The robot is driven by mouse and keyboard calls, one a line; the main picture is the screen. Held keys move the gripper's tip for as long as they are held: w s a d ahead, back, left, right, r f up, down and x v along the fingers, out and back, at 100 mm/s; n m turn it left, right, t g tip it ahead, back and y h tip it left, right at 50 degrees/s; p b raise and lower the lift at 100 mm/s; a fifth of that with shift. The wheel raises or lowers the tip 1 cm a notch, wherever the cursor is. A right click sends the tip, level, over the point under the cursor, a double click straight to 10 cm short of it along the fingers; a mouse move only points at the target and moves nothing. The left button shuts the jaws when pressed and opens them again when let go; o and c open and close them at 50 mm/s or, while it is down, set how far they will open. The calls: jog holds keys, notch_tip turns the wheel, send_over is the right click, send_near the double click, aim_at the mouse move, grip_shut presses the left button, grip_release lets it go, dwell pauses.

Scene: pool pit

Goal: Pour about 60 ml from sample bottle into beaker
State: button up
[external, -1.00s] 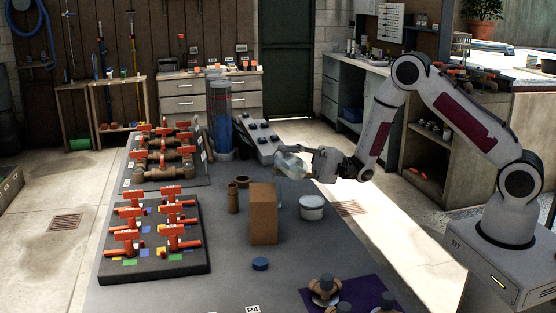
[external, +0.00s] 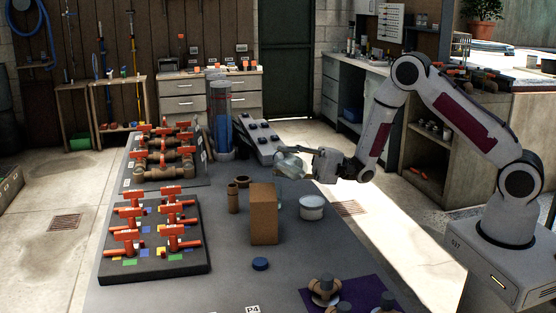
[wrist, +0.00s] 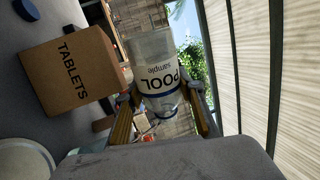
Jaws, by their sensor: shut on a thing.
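The sample bottle (external: 289,162) is clear, with a white "POOL sample" label and a blue band in the wrist view (wrist: 155,72). My gripper (external: 310,164) is shut on it, with a finger on each side in the wrist view (wrist: 165,100). It holds the bottle above the table, tipped well over, its far end toward the left in the external view. I cannot make out the liquid or any stream. The beaker is not clearly visible; a faint clear shape under the bottle, behind the cardboard box, may be it.
The brown TABLETS box (external: 263,214) stands in front of the bottle and hides the table behind it. A white tub (external: 312,207) is to its right, a blue cap (external: 260,264) in front. Valve boards (external: 155,262) fill the left. A purple mat (external: 350,295) lies at front right.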

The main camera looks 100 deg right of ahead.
dwell(0.5)
jog(key=shift+a+r+n, duration=0.1)
jog(key=shift+r+n, duration=0.05)
jog(key=shift+n, duration=0.55)
jog(key=shift+f+n+y, duration=0.5)
jog(key=shift+n+y, duration=0.2)
jog(key=shift+n, duration=0.3)
jog(key=shift+a+r+n, duration=0.2)
jog(key=shift+a+n, duration=0.05)
jog(key=shift+n, duration=0.25)
jog(key=shift+r+n, duration=0.1)
jog(key=shift+n, duration=0.3)
jog(key=shift+a+g+y, duration=0.1)
jog(key=shift+g+y, duration=0.2)
jog(key=shift+y, duration=0.1)
jog(key=shift+n, duration=0.7)
jog(key=shift+f+n, duration=0.3)
